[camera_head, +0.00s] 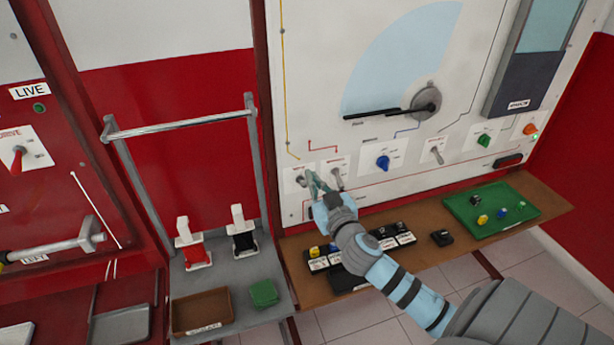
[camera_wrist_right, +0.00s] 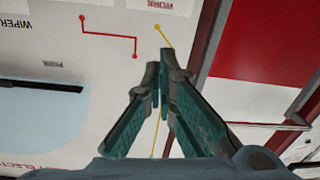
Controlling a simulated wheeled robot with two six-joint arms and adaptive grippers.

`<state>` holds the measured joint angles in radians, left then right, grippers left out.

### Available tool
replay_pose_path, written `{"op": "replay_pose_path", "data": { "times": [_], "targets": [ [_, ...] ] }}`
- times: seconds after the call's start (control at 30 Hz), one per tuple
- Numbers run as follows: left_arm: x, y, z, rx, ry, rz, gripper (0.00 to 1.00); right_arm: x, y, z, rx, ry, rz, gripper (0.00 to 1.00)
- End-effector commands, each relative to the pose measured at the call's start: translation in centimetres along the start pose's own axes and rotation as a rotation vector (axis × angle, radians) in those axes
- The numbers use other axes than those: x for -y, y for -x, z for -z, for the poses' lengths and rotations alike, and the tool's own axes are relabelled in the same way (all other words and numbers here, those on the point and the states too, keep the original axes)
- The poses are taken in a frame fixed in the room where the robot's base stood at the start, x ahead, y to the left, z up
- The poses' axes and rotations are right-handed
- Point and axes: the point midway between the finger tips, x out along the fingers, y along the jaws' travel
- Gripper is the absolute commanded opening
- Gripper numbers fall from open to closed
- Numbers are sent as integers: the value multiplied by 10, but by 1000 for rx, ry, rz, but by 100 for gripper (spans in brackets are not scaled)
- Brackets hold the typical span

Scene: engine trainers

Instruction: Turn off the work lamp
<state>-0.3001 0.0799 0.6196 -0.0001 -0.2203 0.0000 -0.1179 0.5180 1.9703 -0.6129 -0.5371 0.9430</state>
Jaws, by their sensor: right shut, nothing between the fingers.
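The work lamp switch (camera_head: 300,180) is the leftmost toggle in the lower row on the white trainer panel (camera_head: 320,90). A label beginning "WOR" (camera_wrist_right: 150,4) shows at the top of the right wrist view. My right gripper (camera_head: 312,179) is at this switch, between it and the neighbouring toggle (camera_head: 337,178). Its fingers are shut with nothing between them, and they partly cover the switch. I cannot tell whether they touch it or which way it is set. In the wrist view, the closed fingertips (camera_wrist_right: 161,58) point at the panel. My left gripper is not in view.
A blue knob (camera_head: 383,162), another toggle (camera_head: 437,154), a green knob (camera_head: 484,140) and an orange knob (camera_head: 530,129) continue the row. Below is a brown shelf (camera_head: 545,215) with a green tray (camera_head: 515,192). A metal rail (camera_head: 180,122) stands left.

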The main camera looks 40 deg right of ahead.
Motion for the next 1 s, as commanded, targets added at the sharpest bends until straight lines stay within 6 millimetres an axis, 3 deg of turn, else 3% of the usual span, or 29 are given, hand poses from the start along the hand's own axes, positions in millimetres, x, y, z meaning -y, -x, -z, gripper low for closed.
{"op": "replay_pose_path", "data": {
  "times": [0.37, 0.43, 0.6, 1.0],
  "targets": [
    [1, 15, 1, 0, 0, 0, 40, 0, -80, 2, 0, -1, -1, 0],
    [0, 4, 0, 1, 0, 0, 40, 0, -72, -18, 3, 1, 1, 0],
    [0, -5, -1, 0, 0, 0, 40, 1, -66, -36, 1, 1, 1, 0],
    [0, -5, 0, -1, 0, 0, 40, 0, -64, -38, 0, 0, 0, 0]
  ]
}}
